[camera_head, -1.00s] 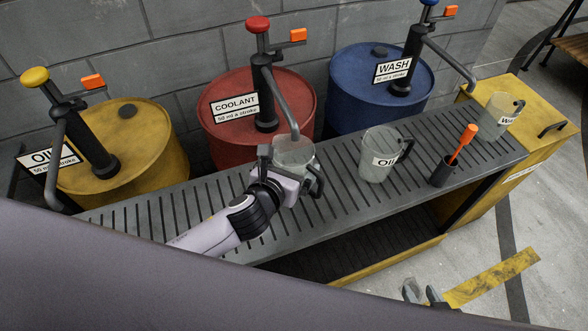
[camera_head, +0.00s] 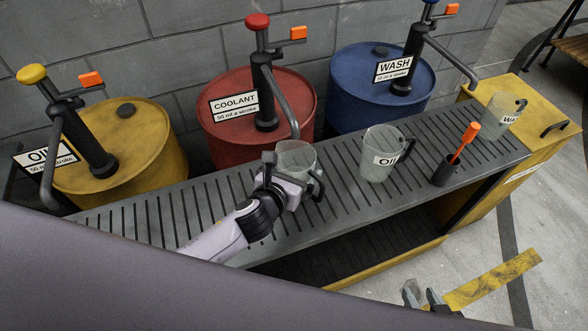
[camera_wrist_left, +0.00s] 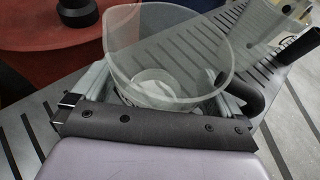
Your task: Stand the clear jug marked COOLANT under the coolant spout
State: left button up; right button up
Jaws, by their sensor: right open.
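The clear jug (camera_head: 297,157) stands upright on the slatted bench (camera_head: 225,203), its mouth just below the tip of the coolant spout (camera_head: 284,105). It also shows in the left wrist view (camera_wrist_left: 170,62), with its dark handle on the right. No marking on it is visible. My left gripper (camera_head: 287,176) is at the jug's near side. In the left wrist view its fingers (camera_wrist_left: 165,92) are spread wide, one on each side of the jug; the exact finger contact is hard to see. My right gripper (camera_head: 424,295) is open and empty, low at the bottom right.
The red COOLANT drum (camera_head: 225,133) stands behind the bench, between the yellow OIL drum (camera_head: 150,165) and the blue WASH drum (camera_head: 345,98). To the right are the OIL jug (camera_head: 378,168), a black holder (camera_head: 444,171) with an orange-handled tool, and the WASH jug (camera_head: 497,112).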

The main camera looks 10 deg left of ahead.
pick_arm(q)
jog(key=shift+r, duration=0.2)
jog(key=p+v, duration=0.1)
jog(key=v, duration=1.1)
jog(key=shift+p, duration=0.3)
